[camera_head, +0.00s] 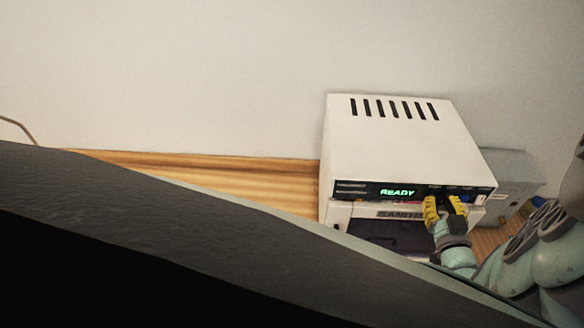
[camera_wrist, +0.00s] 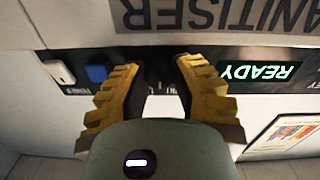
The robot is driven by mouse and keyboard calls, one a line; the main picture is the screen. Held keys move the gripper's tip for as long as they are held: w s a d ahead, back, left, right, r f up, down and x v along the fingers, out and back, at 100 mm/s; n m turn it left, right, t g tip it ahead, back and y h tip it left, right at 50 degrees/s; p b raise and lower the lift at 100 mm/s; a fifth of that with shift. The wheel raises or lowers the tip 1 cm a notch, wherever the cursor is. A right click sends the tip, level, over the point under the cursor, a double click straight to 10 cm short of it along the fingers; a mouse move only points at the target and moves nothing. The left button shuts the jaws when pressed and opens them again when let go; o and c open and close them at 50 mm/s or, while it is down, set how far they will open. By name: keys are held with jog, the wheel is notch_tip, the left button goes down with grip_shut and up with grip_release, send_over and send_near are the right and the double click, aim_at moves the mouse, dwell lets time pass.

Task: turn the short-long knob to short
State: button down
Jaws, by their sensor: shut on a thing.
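The short-long knob is on the black front panel (camera_head: 412,190) of a white box-shaped sanitiser (camera_head: 390,130). My gripper (camera_head: 445,207) has yellow fingers and reaches the panel just right of the green READY display (camera_head: 397,192). In the wrist view, which shows the panel upside down, my gripper (camera_wrist: 163,82) is shut on a dark knob between its fingertips. The fingers and the dark panel hide most of the knob. Its pointer direction and the short and long labels cannot be read.
In the wrist view a blue button (camera_wrist: 97,73) and a white switch (camera_wrist: 59,72) are close beside the left finger. A grey box (camera_head: 512,180) stands right of the sanitiser. A large dark surface (camera_head: 150,210) fills the lower left of the head view.

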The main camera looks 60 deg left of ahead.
jog(key=shift+n, duration=0.9)
jog(key=c, duration=1)
grip_release()
jog(key=shift+a, duration=0.1)
jog(key=shift+o, duration=0.2)
jog(key=v, duration=1.2)
jog(key=shift+r, duration=0.1)
